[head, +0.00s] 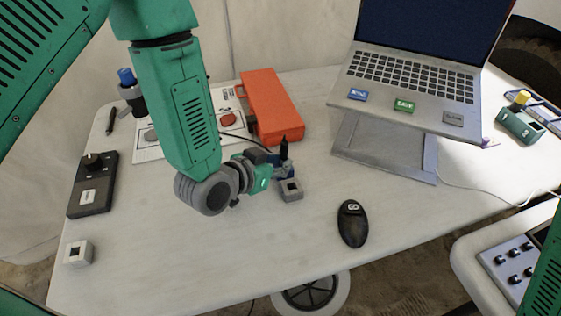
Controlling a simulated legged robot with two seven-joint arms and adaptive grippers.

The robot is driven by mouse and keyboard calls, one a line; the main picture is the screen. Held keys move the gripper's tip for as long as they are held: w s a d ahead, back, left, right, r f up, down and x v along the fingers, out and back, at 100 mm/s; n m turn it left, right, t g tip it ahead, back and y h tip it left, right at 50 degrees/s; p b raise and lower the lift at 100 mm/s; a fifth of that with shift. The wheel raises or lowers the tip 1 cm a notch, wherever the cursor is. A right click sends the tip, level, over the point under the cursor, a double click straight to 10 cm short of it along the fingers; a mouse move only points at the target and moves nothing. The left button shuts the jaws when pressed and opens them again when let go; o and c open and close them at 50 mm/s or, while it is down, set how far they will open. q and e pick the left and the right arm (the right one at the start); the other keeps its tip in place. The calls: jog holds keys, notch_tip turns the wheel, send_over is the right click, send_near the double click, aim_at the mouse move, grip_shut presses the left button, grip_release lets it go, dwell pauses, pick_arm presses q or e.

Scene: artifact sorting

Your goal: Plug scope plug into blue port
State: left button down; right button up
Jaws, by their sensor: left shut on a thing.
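My left gripper (275,168) reaches down over the middle of the table and is shut on a small dark piece, which I take to be the scope plug (284,150). A thin black cable runs to it from the upper left. A small blue part (284,172) shows just below the fingertips, largely hidden by the gripper; I cannot tell whether it is the blue port. I cannot tell whether plug and blue part touch. A grey block with a square hole (291,190) stands right beside them. My right gripper is not in view.
An orange case (270,105) lies behind the gripper. A laptop (415,85) on a stand carries blue, green and grey tags. A black mouse (352,223) lies to the right, a black control box (92,184) and a pale block (78,254) to the left. The front middle is clear.

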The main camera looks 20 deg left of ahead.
pick_arm(q)
jog(key=shift+d+r, duration=0.1)
jog(key=shift+r, duration=0.05)
jog(key=c, duration=1.5)
grip_release()
jog(key=shift+c, duration=0.2)
jog(key=shift+s+a, duration=0.1)
jog(key=shift+a, duration=0.1)
jog(key=shift+s+a+r, duration=0.1)
jog(key=shift+s, duration=0.15)
jog(key=p+v, duration=0.1)
jog(key=v, duration=0.8)
jog(key=shift+r+p, duration=0.15)
jog(key=shift+p, duration=0.2)
jog(key=shift+p+v, duration=1.1)
jog(key=shift+p, duration=0.75)
